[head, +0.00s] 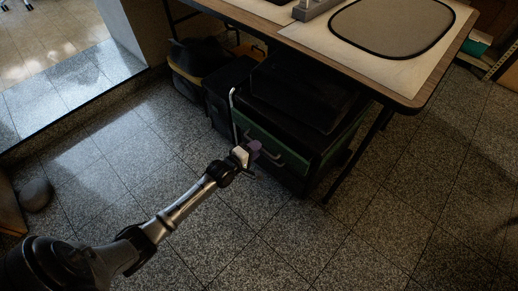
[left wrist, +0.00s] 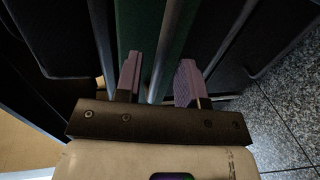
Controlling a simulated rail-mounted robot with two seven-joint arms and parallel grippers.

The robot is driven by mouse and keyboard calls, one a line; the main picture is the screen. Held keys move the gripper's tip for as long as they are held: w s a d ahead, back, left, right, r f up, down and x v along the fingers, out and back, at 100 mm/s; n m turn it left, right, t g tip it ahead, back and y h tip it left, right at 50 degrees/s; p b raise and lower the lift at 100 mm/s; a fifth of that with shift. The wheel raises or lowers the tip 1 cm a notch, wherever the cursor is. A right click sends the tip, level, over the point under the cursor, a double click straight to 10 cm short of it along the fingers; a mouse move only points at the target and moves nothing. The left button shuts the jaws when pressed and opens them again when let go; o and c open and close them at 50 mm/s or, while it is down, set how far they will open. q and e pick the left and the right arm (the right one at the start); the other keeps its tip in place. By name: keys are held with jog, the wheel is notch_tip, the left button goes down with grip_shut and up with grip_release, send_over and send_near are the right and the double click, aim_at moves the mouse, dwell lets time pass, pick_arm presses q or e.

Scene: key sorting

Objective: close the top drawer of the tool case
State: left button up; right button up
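The tool case (head: 305,92) is black with a green drawer band (head: 322,158) and stands on the floor under the table. A grey handle (head: 285,159) shows on its near side. How far the top drawer stands out is hard to tell. My left gripper (head: 255,151) is at the near left side of the case, by the green front. In the left wrist view, its two purple fingers (left wrist: 158,80) are apart, with the green front (left wrist: 140,25) and a grey bar (left wrist: 172,45) beyond or between them. Contact cannot be told. My right gripper is not in view.
The wooden table (head: 408,99) overhangs the case, with a dark-rimmed mat (head: 392,25) on top. A dark bag (head: 195,65) sits left of the case. A table leg (head: 355,155) stands to its right. The tiled floor in front is clear.

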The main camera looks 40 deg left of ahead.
pick_arm(q)
jog(key=shift+b+x, duration=0.35)
jog(key=shift+x, duration=0.85)
grip_shut()
